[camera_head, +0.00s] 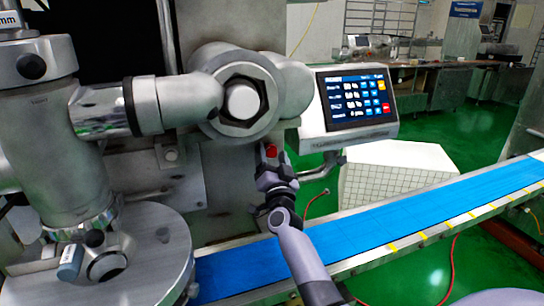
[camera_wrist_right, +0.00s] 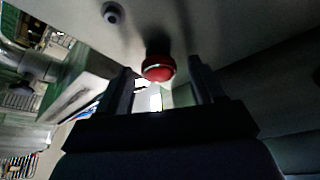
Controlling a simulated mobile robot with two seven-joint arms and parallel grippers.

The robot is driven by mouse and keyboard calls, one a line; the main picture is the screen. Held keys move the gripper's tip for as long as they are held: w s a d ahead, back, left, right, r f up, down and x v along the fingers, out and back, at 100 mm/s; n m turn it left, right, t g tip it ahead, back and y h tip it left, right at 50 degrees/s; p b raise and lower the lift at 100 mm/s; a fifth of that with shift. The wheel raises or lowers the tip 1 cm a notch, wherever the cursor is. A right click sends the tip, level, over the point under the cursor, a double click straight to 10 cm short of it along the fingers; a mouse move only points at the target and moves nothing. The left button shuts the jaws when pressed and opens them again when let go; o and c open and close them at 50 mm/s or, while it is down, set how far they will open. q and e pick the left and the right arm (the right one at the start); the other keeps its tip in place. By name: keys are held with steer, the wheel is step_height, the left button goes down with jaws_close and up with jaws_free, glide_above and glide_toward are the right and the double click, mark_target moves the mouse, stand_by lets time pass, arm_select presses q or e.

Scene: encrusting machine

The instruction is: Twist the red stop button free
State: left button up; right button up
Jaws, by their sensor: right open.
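The red stop button (camera_head: 271,151) sits on the grey machine's front, below the large hex-nut fitting. In the right wrist view the red button (camera_wrist_right: 158,68) shows just beyond the fingertips, roughly between them. My right gripper (camera_head: 270,160) reaches up to the button from below, and its fingers (camera_wrist_right: 165,85) are open on either side. I cannot tell whether they touch the button. The button's lower part is hidden by the gripper in the head view. My left gripper is not in view.
A touch-screen panel (camera_head: 352,100) stands right of the button. A blue conveyor belt (camera_head: 400,216) runs below my right arm. A round metal fitting (camera_head: 241,101) juts out just above the button. A white gridded box (camera_head: 392,180) stands behind the belt.

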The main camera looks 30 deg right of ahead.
steer(key=v, duration=0.7)
stand_by(0.6)
